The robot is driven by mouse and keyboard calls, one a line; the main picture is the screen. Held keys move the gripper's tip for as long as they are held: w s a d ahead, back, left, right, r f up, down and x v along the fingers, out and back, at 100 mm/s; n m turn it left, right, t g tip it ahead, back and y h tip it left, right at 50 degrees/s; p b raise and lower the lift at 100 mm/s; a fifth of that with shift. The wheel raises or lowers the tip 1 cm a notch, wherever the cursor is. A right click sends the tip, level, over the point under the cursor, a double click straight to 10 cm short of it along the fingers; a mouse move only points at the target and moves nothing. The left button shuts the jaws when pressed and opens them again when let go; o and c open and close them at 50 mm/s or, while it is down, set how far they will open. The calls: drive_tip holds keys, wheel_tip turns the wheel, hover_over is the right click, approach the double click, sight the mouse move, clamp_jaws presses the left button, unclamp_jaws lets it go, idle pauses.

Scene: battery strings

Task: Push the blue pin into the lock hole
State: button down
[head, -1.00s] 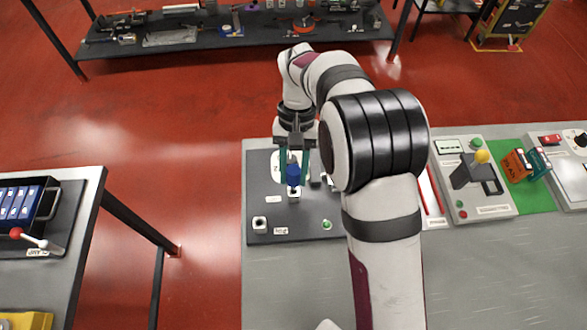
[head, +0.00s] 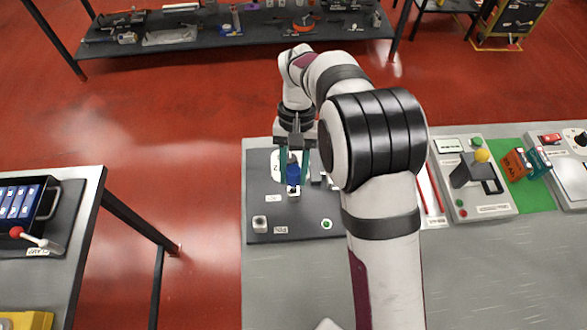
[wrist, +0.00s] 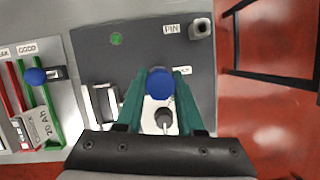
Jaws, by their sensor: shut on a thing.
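The blue pin (head: 293,174) is between the teal fingers of my gripper (head: 294,176), which is shut on it. In the wrist view, the round blue top of the pin (wrist: 160,83) shows between the fingertips (wrist: 159,88). The pin appears upright, directly above or in the small pale lock block (head: 293,190) on the dark panel. The hole itself is hidden, so I cannot tell how deep the pin sits. The lock label (wrist: 180,70) is partly covered by a finger.
A small post with a hole (wrist: 201,28) stands by the PIN label at the panel corner. A green button (wrist: 116,38) and a metal bracket (wrist: 101,103) are on the same panel. The bench front is clear.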

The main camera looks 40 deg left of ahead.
drive_tip(key=shift+f, duration=2.1)
drive_tip(key=shift+c, duration=2.2)
unclamp_jaws()
drive_tip(key=shift+f, duration=0.1)
drive_tip(key=v, duration=1.6)
